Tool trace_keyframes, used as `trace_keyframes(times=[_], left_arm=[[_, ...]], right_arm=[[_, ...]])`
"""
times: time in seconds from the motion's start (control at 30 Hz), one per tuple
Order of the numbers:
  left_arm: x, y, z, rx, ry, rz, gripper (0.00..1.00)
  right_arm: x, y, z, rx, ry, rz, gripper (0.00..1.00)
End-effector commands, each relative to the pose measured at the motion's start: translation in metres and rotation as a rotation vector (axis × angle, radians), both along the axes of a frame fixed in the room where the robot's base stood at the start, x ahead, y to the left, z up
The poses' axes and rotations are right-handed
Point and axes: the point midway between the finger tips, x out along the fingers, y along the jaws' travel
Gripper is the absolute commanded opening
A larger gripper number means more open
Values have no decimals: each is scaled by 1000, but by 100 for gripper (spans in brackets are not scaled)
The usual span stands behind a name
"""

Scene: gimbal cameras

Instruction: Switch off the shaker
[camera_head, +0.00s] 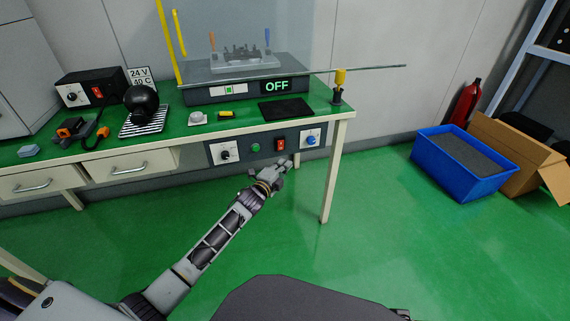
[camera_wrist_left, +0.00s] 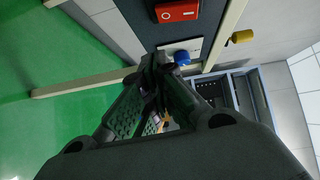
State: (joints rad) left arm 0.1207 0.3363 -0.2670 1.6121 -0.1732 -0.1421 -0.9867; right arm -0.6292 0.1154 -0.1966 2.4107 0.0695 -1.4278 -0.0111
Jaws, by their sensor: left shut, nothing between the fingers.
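A grey box with a lit green OFF display (camera_head: 277,86) stands on the green-topped bench and carries a clamped rack (camera_head: 245,57) behind clear panels; it looks like the shaker. A control panel (camera_head: 268,147) under the bench's front edge has a black knob (camera_head: 226,152), a green button (camera_head: 255,147), a red switch (camera_head: 280,145) and a blue knob (camera_head: 310,140). My left gripper (camera_head: 287,164) is shut and empty, just below the red switch. In the left wrist view, its fingertips (camera_wrist_left: 155,62) are near the blue knob (camera_wrist_left: 182,57), with the red switch (camera_wrist_left: 177,11) above; contact cannot be told.
A black power supply (camera_head: 92,89), a black ball-like item (camera_head: 141,101), a dark mat (camera_head: 287,109) and a yellow-topped post (camera_head: 339,84) are on the bench (camera_head: 180,120). A blue crate (camera_head: 455,168) and a cardboard box (camera_head: 515,150) stand right. The green floor between is clear.

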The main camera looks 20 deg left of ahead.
Motion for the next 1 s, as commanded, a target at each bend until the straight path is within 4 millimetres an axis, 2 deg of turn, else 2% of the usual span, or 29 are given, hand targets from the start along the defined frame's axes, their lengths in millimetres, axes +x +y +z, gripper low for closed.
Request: trace_keyframes(times=[0.3,0.6,1.0], left_arm=[[-22,5,-2,0,2,1,0],[-47,10,-5,0,1,1,0],[-76,16,-8,0,0,0,0]], right_arm=[[0,-2,6,-12,11,-1,40],[-3,-4,-10,-19,40,-5,40],[-3,-5,-20,-26,54,-7,40]])
